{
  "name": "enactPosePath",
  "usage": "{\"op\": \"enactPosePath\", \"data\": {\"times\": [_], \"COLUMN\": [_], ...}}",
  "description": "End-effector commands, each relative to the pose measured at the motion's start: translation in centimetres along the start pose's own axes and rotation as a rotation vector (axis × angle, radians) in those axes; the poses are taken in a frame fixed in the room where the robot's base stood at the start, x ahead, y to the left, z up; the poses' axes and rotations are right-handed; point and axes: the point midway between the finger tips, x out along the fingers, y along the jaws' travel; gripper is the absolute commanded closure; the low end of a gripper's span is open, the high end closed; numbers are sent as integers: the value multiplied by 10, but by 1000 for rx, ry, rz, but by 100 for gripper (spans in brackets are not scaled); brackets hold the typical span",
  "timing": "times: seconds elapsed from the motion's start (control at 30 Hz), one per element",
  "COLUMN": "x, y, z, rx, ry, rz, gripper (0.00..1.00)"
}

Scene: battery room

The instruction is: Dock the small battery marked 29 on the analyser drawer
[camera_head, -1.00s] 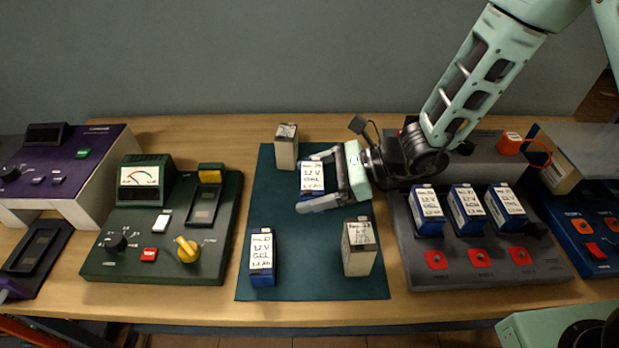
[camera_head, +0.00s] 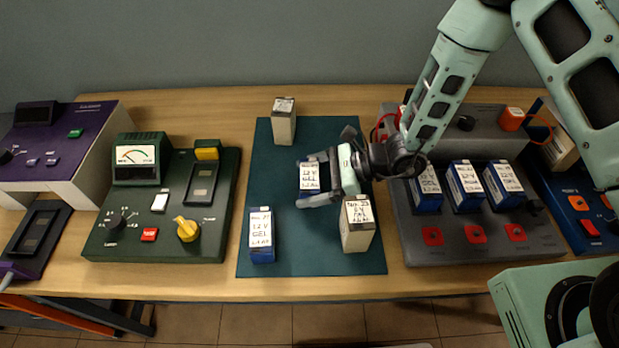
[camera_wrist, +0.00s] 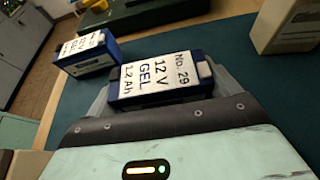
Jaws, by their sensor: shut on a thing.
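The small battery marked No. 29 (camera_wrist: 158,76) is blue with a white top label reading 12 V GEL 1.2 Ah. In the head view this battery (camera_head: 309,178) is near the middle of the dark green mat (camera_head: 315,255). My gripper (camera_head: 318,180) is shut on it, one finger on each side, coming from the right. Whether the battery still touches the mat I cannot tell. The analyser is likely the purple and white unit (camera_head: 75,140) at the far left, with a dark drawer with an empty recess (camera_head: 38,232) in front of it.
On the mat stand another blue battery (camera_head: 261,235) and two beige ones, front (camera_head: 357,225) and back (camera_head: 283,122). A green tester (camera_head: 160,205) with a yellow knob lies between mat and drawer. A grey charger (camera_head: 450,240) holds three blue batteries at right.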

Motion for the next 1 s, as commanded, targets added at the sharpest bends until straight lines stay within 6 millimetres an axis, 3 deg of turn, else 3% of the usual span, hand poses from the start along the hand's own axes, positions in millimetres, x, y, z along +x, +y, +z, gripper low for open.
{"op": "enactPosePath", "data": {"times": [0.47, 0.5, 0.83, 1.0], "x": [4, 3, 1, -25], "y": [0, 0, 0, -1], "z": [-8, -7, -1, -6], "rx": [-1, 0, -1, -1], "ry": [-3, -1, -1, -1], "rz": [0, 0, 1, -4], "gripper": [54, 1, 0, 0]}}
